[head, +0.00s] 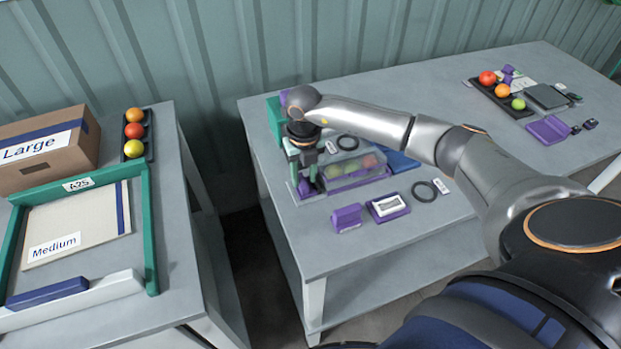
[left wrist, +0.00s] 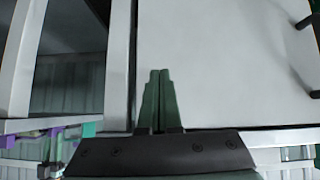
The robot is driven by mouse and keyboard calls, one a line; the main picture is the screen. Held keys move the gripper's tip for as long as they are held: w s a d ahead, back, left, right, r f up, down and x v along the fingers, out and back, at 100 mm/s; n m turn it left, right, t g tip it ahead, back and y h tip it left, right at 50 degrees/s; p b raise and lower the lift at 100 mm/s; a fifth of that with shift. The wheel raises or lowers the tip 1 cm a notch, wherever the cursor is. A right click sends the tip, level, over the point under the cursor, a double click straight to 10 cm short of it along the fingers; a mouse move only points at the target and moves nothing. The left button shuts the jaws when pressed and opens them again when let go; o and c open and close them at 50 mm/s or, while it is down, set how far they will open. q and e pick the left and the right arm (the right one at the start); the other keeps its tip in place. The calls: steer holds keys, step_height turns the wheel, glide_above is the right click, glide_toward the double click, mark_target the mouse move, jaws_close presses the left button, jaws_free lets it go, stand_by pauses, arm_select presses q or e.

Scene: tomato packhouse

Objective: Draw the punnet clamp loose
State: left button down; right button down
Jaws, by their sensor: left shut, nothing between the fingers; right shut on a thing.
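A clear punnet (head: 352,172) with red and green tomatoes inside lies near the back of the middle table. My right gripper (head: 308,182) points down at the punnet's left end and is shut on the punnet clamp, a small purple part (head: 303,189) there. The fingers and wrist hide most of the clamp, and I cannot tell whether it still touches the punnet. My left gripper (left wrist: 158,75) shows only in the left wrist view; its green fingers are shut together and empty, in front of a pale panel.
Dark rings (head: 424,191), a purple block (head: 347,218) and a purple-framed label piece (head: 388,207) lie in front of the punnet. The left table (head: 180,250) holds a large carton (head: 45,150) and a green-edged tray (head: 150,230). A gap separates the tables.

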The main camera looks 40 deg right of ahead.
steer(key=shift+s+a+f, duration=0.1)
steer(key=shift+s+f, duration=0.1)
steer(key=shift+f, duration=0.4)
steer(key=shift+s+a+f, duration=0.1)
steer(key=shift+s+f, duration=0.1)
steer(key=shift+f, duration=0.35)
steer(key=c, duration=0.8)
jaws_free()
steer(key=shift+o, duration=0.2)
steer(key=shift+d, duration=0.3)
steer(key=shift+s+d, duration=0.1)
steer(key=shift+d, duration=0.1)
steer(key=shift+w+d+r+g+p, duration=0.1)
steer(key=shift+w+r+g+p, duration=0.05)
steer(key=shift+r+p, duration=0.5)
steer(key=shift+w+r+g+p, duration=0.15)
steer(key=shift+r+p, duration=0.35)
steer(key=shift+p, duration=0.15)
steer(key=shift+r+p, duration=0.7)
steer(key=shift+r, duration=0.4)
